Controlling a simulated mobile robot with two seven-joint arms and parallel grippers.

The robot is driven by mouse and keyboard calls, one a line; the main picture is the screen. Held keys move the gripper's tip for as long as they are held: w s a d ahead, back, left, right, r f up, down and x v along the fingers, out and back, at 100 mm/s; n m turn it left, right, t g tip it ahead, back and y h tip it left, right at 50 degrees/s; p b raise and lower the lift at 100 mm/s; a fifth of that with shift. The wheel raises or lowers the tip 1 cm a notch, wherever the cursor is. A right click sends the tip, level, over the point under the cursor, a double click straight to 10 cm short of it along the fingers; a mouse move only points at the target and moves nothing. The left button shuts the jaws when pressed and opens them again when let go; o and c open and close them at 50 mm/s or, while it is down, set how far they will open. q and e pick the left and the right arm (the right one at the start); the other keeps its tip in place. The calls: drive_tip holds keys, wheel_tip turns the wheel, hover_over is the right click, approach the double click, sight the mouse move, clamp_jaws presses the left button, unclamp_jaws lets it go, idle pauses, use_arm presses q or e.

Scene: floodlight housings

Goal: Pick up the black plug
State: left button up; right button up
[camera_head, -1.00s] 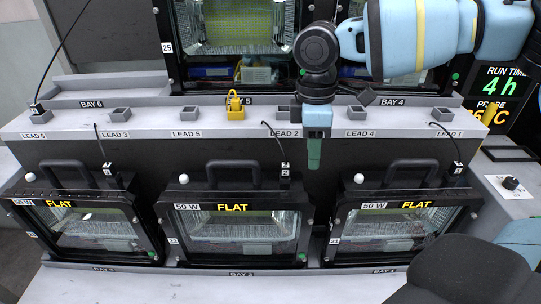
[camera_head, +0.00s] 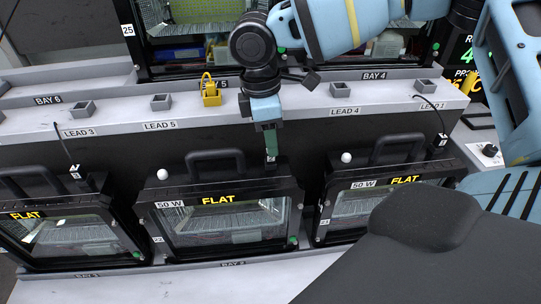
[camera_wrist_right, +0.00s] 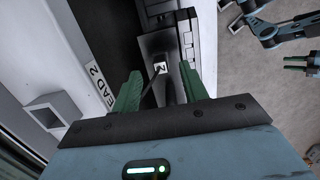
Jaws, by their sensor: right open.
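A black plug with a white "2" label (camera_wrist_right: 160,68) sits on the middle housing's top edge, between my right gripper's fingers in the right wrist view. My right gripper (camera_wrist_right: 158,90) is open, with one green finger on each side of the plug; I cannot tell whether they touch it. In the head view the right gripper (camera_head: 270,145) points down over the middle housing and mostly hides that plug. Other black plugs are at the left housing (camera_head: 75,173) and right housing (camera_head: 439,142).
The middle housing (camera_head: 217,188) has a black handle (camera_head: 215,157) and white knob beside the gripper. Behind stands a grey ledge with square lead sockets (camera_head: 160,102) and a yellow padlock-like piece (camera_head: 210,88). The LEAD 2 socket (camera_wrist_right: 47,114) looks empty.

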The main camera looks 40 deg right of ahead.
wheel_tip(320, 180, down, 4)
drive_tip(key=shift+f, duration=0.25)
drive_tip(key=shift+c, duration=0.8)
clamp_jaws()
wheel_tip(320, 180, up, 9)
drive_tip(key=shift+r, duration=0.55)
